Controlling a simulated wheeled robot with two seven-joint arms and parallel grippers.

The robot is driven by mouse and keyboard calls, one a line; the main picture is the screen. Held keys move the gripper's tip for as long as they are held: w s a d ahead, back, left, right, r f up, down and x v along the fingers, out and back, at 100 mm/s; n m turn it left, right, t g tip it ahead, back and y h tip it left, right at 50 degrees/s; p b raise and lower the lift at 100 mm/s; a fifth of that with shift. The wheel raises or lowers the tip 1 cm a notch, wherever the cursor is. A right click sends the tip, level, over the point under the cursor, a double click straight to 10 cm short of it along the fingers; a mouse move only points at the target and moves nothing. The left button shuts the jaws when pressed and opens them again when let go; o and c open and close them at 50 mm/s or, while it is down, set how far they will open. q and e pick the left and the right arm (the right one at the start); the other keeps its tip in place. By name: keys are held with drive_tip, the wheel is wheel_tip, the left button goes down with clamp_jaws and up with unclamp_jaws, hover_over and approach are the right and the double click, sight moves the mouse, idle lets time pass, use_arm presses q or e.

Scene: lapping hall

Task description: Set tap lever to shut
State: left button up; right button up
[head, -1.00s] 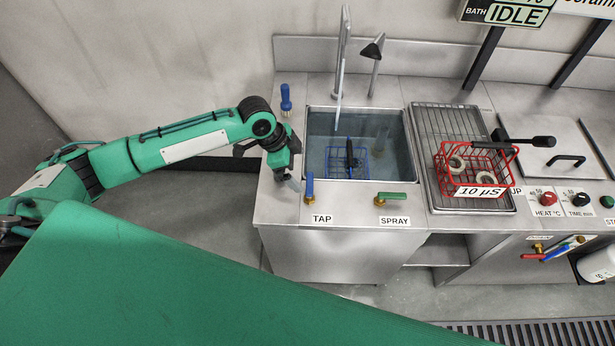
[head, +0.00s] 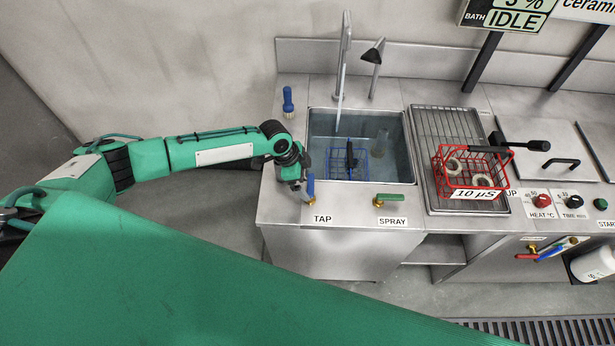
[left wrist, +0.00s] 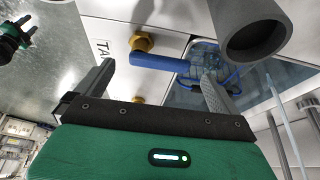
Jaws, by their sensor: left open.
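The tap lever (head: 310,186) is a blue handle on a brass fitting above the TAP label at the counter's front edge, pointing back toward the wall. My left gripper (head: 301,191) is just left of it, low over the counter, and partly overlaps it in the head view. In the left wrist view, the blue lever (left wrist: 160,62) lies across the gap between the open fingers of the left gripper (left wrist: 157,72), near their tips. I cannot tell whether a finger touches it.
The green spray lever (head: 388,198) stands to the right. The sink (head: 312,125) behind holds water and a blue basket (head: 347,160). A blue-handled brush (head: 288,100) stands on the counter's back left. A red basket (head: 470,170) sits on the drain rack.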

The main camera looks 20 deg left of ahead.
sight(311, 185)
use_arm(q)
drive_tip(key=shift+x, duration=1.05)
